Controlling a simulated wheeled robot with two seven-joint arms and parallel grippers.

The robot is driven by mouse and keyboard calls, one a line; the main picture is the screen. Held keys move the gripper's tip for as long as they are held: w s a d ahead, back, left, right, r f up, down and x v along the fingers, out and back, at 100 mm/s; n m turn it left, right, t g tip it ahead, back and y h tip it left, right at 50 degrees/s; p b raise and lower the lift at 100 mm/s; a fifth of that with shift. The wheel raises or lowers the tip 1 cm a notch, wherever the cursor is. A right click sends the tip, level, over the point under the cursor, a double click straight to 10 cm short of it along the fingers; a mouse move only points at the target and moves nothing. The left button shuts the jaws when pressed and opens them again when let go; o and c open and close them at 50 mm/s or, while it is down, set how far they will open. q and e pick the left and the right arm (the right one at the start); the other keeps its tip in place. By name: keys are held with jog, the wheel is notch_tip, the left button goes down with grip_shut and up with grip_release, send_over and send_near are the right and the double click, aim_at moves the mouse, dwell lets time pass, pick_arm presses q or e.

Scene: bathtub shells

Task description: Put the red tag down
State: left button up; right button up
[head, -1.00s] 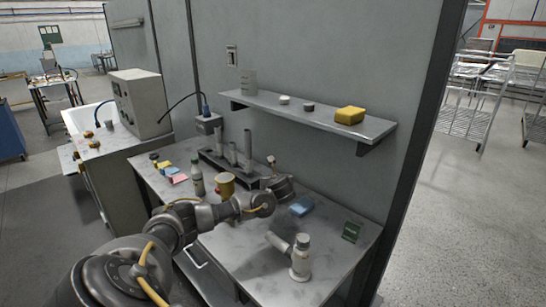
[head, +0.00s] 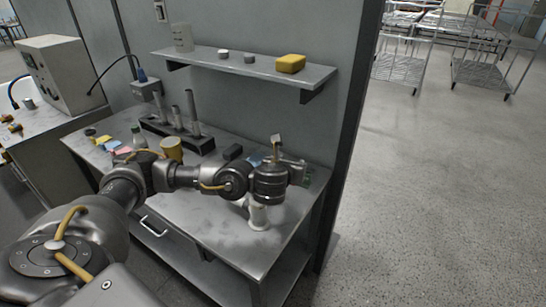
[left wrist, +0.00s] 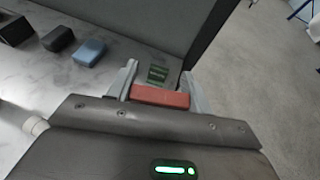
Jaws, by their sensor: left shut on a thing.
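The red tag (left wrist: 160,96) shows in the left wrist view as a flat red block. It lies between the two fingers of my left gripper (left wrist: 160,90), which is shut on it. In the head view my left gripper (head: 297,170) is over the right part of the grey worktable (head: 215,222), and I cannot make out the red tag there. In the left wrist view a small dark green plate (left wrist: 158,73) with light marks is on the table just beyond the tag. I cannot tell the tag's height above the table. My right gripper is not in view.
A white pipe fitting (head: 258,217) stands below my left wrist. A blue sponge (left wrist: 89,52) and a dark block (left wrist: 58,39) lie left of the gripper. The table's right edge is close.

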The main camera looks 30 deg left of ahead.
pick_arm(q)
jog(key=s+d+f+m+h+b, duration=0.3)
jog(key=s+d+b, duration=0.3)
jog(key=d+b, duration=0.2)
jog(key=shift+s+d+f+h+b, duration=0.15)
jog(key=shift+d+f+h+b, duration=0.2)
jog(key=shift+f, duration=0.4)
